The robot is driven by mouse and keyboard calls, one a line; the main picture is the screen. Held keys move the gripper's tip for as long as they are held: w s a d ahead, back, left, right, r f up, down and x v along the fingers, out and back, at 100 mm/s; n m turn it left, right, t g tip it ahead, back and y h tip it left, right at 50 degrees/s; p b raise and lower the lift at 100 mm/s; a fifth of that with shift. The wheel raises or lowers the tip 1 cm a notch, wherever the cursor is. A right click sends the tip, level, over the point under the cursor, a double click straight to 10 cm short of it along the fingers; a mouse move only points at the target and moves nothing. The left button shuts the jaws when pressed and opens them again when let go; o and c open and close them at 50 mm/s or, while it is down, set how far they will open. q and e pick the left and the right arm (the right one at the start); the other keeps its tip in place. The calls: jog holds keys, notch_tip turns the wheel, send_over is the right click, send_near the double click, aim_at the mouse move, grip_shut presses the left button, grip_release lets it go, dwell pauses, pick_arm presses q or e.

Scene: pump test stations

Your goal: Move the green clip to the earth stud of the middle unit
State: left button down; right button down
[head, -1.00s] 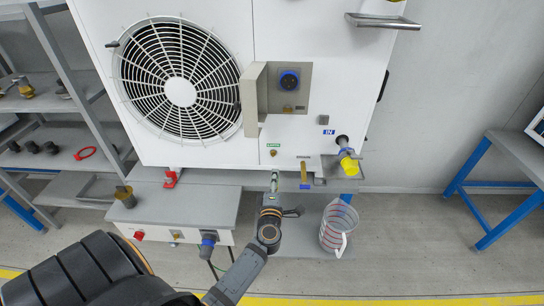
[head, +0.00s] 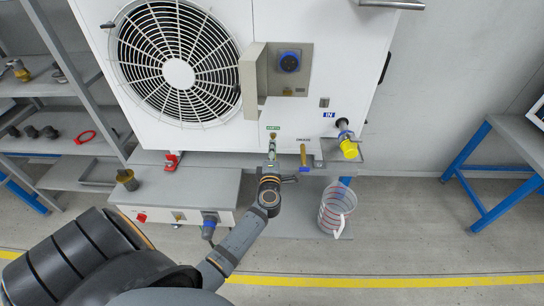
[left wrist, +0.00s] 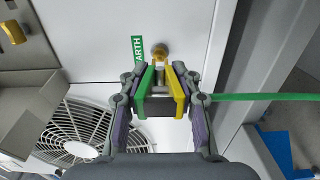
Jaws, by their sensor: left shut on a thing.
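The clip (left wrist: 177,90) has one green and one yellow side and metal jaws. My left gripper (left wrist: 162,100) is shut on it; in the head view the gripper (head: 269,175) is just below the unit's front panel. The brass earth stud (left wrist: 160,52) is straight ahead of the clip's jaws, beside the green EARTH label (left wrist: 137,52). The stud (head: 273,136) shows small in the head view. The clip's jaws are at or very near the stud; I cannot tell whether they grip it. My right gripper is not in view.
The white unit (head: 210,140) has a fan grille and a blue socket (head: 289,62). A green cable (left wrist: 265,97) runs right. A measuring jug (head: 335,210) stands below.

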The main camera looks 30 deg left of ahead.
pick_arm(q)
jog(key=shift+x, duration=1)
jog(key=shift+r+p, duration=0.1)
jog(key=shift+p, duration=0.45)
dwell(1.4)
jog(key=shift+w+a, duration=0.3)
jog(key=shift+w, duration=0.2)
dwell(0.5)
jog(key=c, duration=0.9)
grip_release()
jog(key=shift+o, duration=0.2)
jog(key=shift+s, duration=0.1)
jog(key=v, duration=1.2)
jog(key=shift+a, duration=0.1)
